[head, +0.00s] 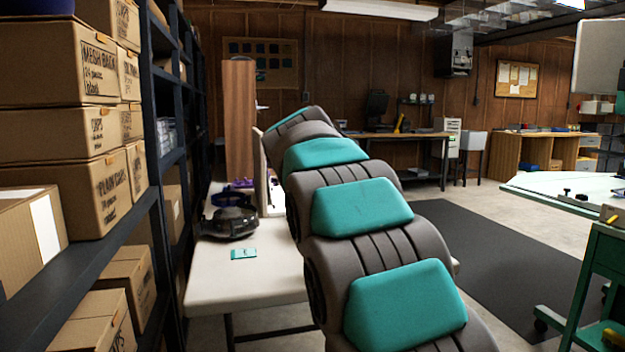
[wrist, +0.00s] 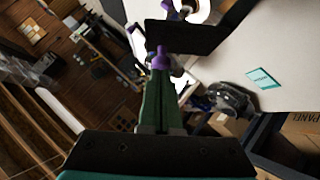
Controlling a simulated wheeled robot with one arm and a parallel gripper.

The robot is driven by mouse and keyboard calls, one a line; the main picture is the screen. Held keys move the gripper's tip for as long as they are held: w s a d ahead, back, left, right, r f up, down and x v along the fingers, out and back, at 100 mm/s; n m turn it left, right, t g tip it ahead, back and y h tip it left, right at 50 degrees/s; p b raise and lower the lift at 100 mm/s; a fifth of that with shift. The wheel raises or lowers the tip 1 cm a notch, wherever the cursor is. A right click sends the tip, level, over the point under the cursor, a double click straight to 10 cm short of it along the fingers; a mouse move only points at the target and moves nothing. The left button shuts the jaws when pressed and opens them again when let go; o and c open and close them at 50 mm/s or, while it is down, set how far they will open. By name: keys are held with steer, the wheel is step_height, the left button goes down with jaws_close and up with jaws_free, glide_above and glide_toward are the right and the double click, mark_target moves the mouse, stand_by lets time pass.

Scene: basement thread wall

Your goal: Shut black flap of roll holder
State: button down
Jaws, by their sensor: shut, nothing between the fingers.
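The roll holder's black flap (wrist: 187,37) is a dark flat panel near the top of the wrist view. A white roll (wrist: 198,9) shows just above it, cut by the frame's top edge. Purple parts (wrist: 162,58) show beside the flap and at my fingertips. My gripper (wrist: 159,70) has green fingers held together, empty, pointing toward the flap's left part. I cannot tell whether they touch it. In the head view my arm hides the gripper and most of the holder. A bit of purple (head: 240,184) shows on the table left of my arm.
The white table (head: 225,280) carries a black strapped item (head: 230,218) and a teal card (head: 244,254). A shelf with cardboard boxes (head: 75,150) stands close on the left. A tall wooden panel (head: 239,120) rises behind. Dark matting (head: 490,260) lies clear on the right.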

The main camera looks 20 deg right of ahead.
steer(key=shift+d+f+m+y+p, duration=0.15)
steer(key=shift+d+m+y+p, duration=0.2)
steer(key=shift+d+y, duration=0.25)
steer(key=shift+d+f+m+y+p, duration=0.2)
steer(key=shift+d+m+y, duration=0.15)
steer(key=shift+d+y, duration=0.2)
steer(key=shift+d+f+m+y, duration=0.6)
steer(key=shift+d+f+y, duration=0.1)
steer(key=shift+d+y, duration=0.2)
steer(key=shift+d+f, duration=0.25)
steer(key=shift+d, duration=0.05)
steer(key=shift+d+f, duration=0.1)
